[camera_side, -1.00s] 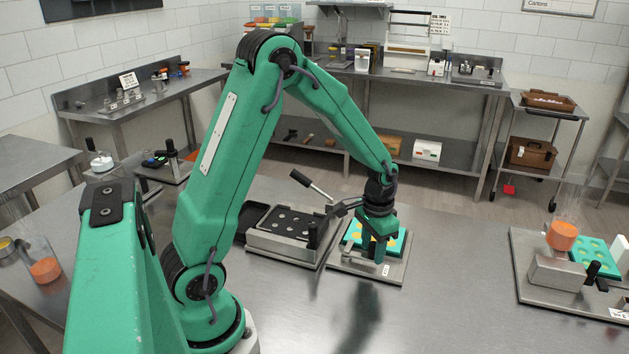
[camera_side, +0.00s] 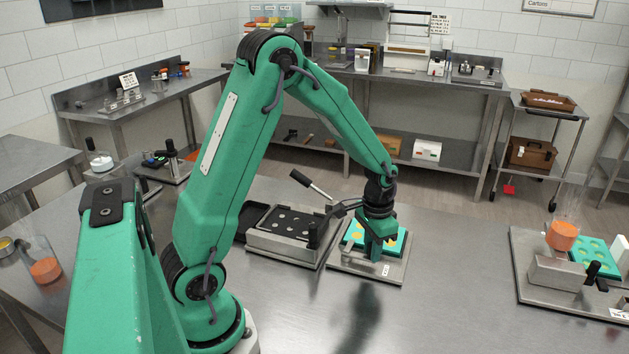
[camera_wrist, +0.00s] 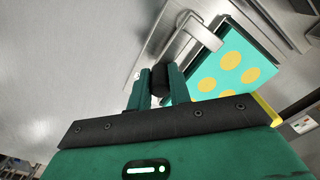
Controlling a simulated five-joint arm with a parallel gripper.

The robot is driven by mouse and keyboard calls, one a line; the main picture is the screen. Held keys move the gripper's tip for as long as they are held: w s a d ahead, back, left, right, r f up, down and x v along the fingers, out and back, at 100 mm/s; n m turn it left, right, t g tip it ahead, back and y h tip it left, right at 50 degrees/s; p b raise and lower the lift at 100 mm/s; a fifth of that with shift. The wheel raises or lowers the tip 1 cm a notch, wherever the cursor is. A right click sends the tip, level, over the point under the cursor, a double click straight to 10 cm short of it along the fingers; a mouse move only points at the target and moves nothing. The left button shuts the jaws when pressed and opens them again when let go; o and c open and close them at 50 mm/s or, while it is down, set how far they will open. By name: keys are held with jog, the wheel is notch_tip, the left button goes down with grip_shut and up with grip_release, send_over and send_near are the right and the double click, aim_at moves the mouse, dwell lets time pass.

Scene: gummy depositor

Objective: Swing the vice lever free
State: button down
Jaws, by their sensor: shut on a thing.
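My gripper (camera_side: 374,252) points down at the front edge of the teal mould (camera_side: 399,241) with yellow round fills. In the wrist view, my gripper (camera_wrist: 160,88) is shut on the black handle (camera_wrist: 160,76) of the vice lever. The lever's bare metal arm (camera_wrist: 184,32) runs from the handle to a clamp plate at the mould's edge. The wrist view also shows the mould (camera_wrist: 236,47), with its yellow fills. In the side view, the fingers hide the lever. The mould sits on a metal base plate (camera_side: 378,272) with a small white label.
A metal press (camera_side: 283,243) with a raised black-gripped lever (camera_side: 302,180) stands close to the left of the mould. A depositor (camera_side: 563,262) with orange fill stands at the far right. The tabletop in front (camera_side: 450,310) is clear.

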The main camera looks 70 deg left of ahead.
jog(key=m, duration=0.1)
jog(key=s+d+m, duration=0.1)
jog(key=shift+s+m, duration=0.15)
jog(key=shift+m, duration=0.25)
jog(key=m, duration=0.1)
jog(key=s+m, duration=0.1)
jog(key=shift+s+d+m, duration=0.15)
jog(key=shift+d+m, duration=0.05)
jog(key=shift+m, duration=0.2)
jog(key=s+m, duration=0.2)
jog(key=m, duration=0.1)
jog(key=shift+d, duration=0.1)
jog(key=shift+s+m, duration=0.3)
jog(key=shift+m, duration=0.5)
jog(key=shift+s+m, duration=0.3)
jog(key=shift+m, duration=0.5)
jog(key=c, duration=1.3)
grip_release()
jog(key=shift+r, duration=0.1)
